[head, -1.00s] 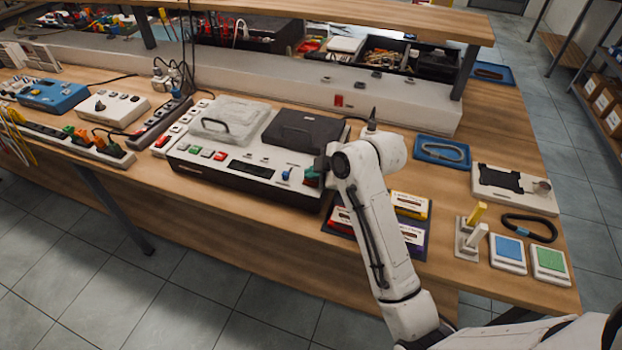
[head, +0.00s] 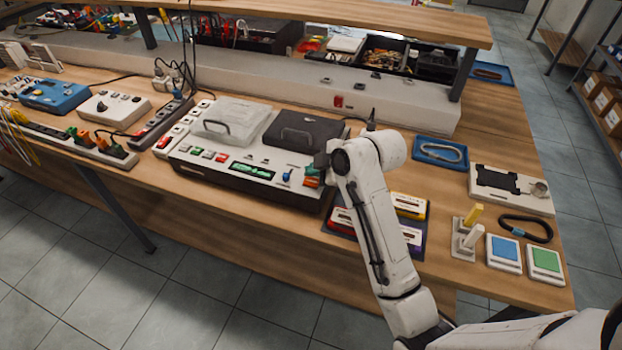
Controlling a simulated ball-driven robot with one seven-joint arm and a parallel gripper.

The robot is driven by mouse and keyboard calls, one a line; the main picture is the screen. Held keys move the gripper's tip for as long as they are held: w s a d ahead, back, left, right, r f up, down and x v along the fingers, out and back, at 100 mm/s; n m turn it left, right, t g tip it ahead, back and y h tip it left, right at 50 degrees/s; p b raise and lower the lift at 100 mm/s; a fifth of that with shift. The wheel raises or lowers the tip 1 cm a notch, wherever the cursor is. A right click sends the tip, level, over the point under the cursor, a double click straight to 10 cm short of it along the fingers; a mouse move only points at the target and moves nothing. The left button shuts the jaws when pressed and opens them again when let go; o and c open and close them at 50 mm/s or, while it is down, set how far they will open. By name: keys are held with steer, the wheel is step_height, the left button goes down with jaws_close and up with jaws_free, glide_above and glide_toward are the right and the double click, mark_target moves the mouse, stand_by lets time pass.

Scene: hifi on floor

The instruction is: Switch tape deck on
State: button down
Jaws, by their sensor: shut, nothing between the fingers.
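The tape deck (head: 232,186) is a long white-topped unit with a dark front, standing on the wooden bench. Its display (head: 252,171) is lit with green marks. Coloured buttons (head: 208,154) in green, white and red sit on its left top. A blue knob (head: 287,176) stands right of the display. A red switch part (head: 312,182) at the right end looks bright. My gripper (head: 319,168) is shut and empty at this right end, close to the switch. My arm hides part of that corner, and I cannot tell whether the fingers touch the switch.
A clear lid (head: 230,118) and a black lid (head: 298,130) are on the deck's top. Cassettes (head: 408,206) lie on a dark mat right of it, partly behind my arm. A blue tray (head: 440,152), carabiner (head: 525,229) and colour pads (head: 504,250) lie farther right.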

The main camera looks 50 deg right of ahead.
mark_target(314, 183)
steer(key=shift+r, duration=0.1)
step_height(314, 183, up, 6)
steer(key=p, duration=0.5)
